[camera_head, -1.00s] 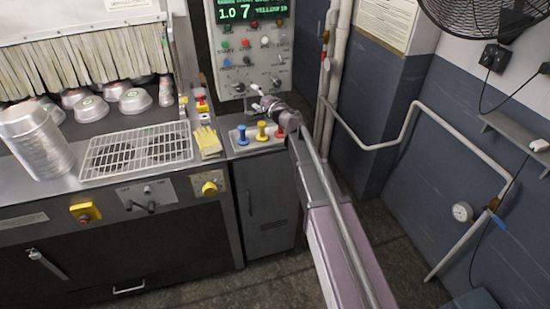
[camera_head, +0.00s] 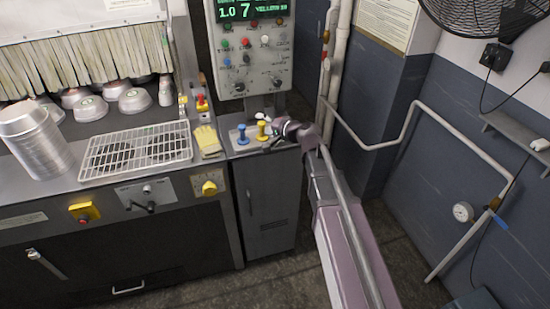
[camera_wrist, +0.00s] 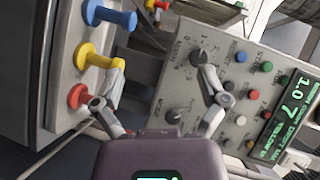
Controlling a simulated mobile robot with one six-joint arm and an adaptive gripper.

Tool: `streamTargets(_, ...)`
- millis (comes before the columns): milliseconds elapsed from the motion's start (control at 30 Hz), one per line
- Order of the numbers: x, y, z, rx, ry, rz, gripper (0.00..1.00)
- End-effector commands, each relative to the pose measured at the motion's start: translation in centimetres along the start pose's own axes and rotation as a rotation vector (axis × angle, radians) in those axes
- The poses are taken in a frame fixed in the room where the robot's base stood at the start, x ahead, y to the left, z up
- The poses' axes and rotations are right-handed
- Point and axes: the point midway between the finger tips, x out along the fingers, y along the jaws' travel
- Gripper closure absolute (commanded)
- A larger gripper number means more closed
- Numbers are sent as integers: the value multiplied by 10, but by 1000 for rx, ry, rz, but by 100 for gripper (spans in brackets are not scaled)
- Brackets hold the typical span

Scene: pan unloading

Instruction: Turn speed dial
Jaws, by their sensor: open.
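A grey control panel (camera_head: 245,62) with a green display (camera_head: 250,10) stands at the back. Black knobs sit on its lower part, including a left knob (camera_head: 239,87) and a right knob (camera_head: 276,82). In the wrist view two knobs show, an upper one (camera_wrist: 199,55) and a lower one (camera_wrist: 174,116); I cannot read which is the speed dial. A yellow dial (camera_head: 209,188) is on the machine front. My gripper (camera_head: 266,132) is open and empty, low in front of the panel, beside the coloured pegs.
A yellow glove (camera_head: 207,140) and wire rack (camera_head: 140,152) lie left. Vertical pipes (camera_head: 333,80) stand right.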

Motion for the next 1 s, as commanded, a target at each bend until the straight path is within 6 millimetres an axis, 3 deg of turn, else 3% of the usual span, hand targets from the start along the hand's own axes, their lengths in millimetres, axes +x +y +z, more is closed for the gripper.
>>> streamTargets(600,-42,60,47,-190,-182,256,7)
streamTargets(1000,-57,80,58,-238,-239,345,7)
